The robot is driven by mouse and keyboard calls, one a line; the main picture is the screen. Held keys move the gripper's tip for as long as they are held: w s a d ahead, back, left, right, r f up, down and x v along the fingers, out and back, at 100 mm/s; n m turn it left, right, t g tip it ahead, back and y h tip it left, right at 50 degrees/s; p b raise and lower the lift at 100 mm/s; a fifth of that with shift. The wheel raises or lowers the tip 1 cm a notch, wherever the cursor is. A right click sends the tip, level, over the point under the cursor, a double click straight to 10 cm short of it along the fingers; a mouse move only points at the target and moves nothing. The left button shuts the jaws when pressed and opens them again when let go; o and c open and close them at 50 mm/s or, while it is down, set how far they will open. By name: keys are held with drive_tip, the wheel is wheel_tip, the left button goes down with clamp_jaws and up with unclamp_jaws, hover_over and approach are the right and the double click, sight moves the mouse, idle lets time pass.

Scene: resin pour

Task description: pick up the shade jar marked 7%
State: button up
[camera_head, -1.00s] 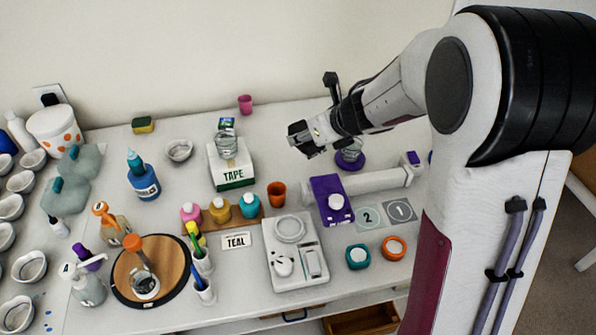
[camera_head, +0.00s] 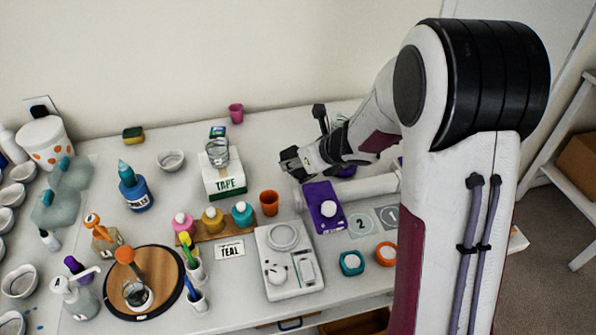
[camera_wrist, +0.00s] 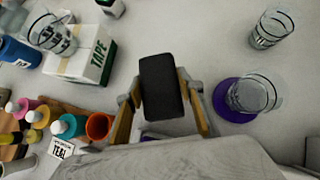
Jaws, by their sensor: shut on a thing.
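My gripper (camera_wrist: 160,110) is shut on a dark, rounded block (camera_wrist: 160,85), which sits between its two tan-padded fingers in the wrist view. In the head view my gripper (camera_head: 294,160) is above the table, right of the TAPE box (camera_head: 224,182). No 7% mark is readable on any jar. Pink (camera_head: 183,224), yellow (camera_head: 213,220) and teal (camera_head: 242,214) lidded containers stand on a wooden strip behind the TEAL card (camera_head: 230,249). A teal jar (camera_head: 351,263) and an orange jar (camera_head: 386,253) stand at the front right.
A clear glass (camera_wrist: 255,93) stands on a purple round base (camera_wrist: 222,100), right of my gripper. Another glass (camera_wrist: 270,30) stands farther off. An orange cup (camera_head: 269,203), white scale (camera_head: 290,265) and purple device (camera_head: 322,205) stand nearby. Bottles and a wooden turntable (camera_head: 165,265) crowd the left.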

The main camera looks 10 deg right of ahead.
drive_tip(key=shift+f, duration=0.1)
idle(0.3)
drive_tip(key=shift+f, duration=2)
drive_tip(key=shift+f, duration=0.1)
drive_tip(key=o, duration=1.1)
drive_tip(key=shift+s+d+r, duration=0.15)
drive_tip(key=shift+s+r, duration=0.15)
drive_tip(key=shift+r, duration=0.2)
drive_tip(key=shift+v, duration=5.5)
drive_tip(key=shift+s, duration=0.1)
